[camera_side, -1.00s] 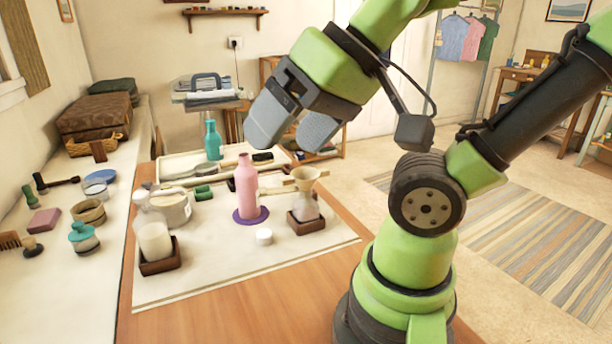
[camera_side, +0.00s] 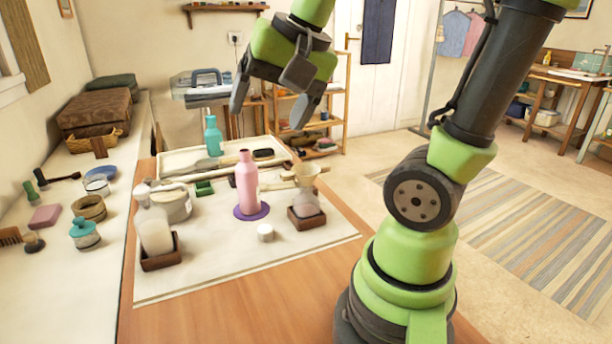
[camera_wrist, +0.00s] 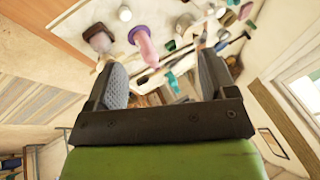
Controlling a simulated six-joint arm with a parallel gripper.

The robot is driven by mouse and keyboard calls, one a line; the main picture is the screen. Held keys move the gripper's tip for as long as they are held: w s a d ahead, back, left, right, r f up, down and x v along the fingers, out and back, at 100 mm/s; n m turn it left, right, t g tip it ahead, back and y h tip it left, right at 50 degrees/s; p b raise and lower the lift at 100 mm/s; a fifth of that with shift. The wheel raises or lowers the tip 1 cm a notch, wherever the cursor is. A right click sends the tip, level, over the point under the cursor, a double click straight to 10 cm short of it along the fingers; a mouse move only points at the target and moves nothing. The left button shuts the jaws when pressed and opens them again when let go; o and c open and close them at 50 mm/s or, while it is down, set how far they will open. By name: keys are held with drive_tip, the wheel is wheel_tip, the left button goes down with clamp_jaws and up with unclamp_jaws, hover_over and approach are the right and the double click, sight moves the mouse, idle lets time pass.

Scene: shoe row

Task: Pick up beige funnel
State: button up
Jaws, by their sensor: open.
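My gripper (camera_side: 269,116) is open and empty, high above the back of the table, up and to the left of the funnel. In the wrist view my gripper's two fingers (camera_wrist: 160,82) are spread wide with nothing between them. The wooden holder (camera_wrist: 98,36) also shows there at the upper left, and the funnel by it is partly hidden behind the left finger.
A pink bottle (camera_side: 247,184) stands on a purple disc (camera_side: 251,212) just left of the funnel. A white puck (camera_side: 265,232) lies in front. A tray (camera_side: 178,160) with brushes and a teal bottle (camera_side: 213,136) is behind. The mat's front (camera_side: 210,262) is clear.

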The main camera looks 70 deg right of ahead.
drive_tip(key=w+d+f+m+g, duration=0.25)
drive_tip(key=d+m, duration=0.25)
drive_tip(key=d, duration=0.3)
drive_tip(key=m+g, duration=0.3)
drive_tip(key=m, duration=0.8)
hover_over(321, 166)
drive_tip(key=f, duration=0.9)
drive_tip(key=shift+w+a+f, duration=0.2)
drive_tip(key=shift+a+f, duration=0.1)
wheel_tip(321, 166, down, 4)
drive_tip(key=shift+s+d+f, duration=0.1)
drive_tip(key=shift+d+f, duration=0.05)
drive_tip(key=shift+f, duration=0.05)
drive_tip(key=f, duration=0.5)
drive_tip(key=shift+s+d+f, duration=0.1)
drive_tip(key=shift+d+f, duration=0.1)
drive_tip(key=shift+f, duration=0.1)
drive_tip(key=c, duration=1.1)
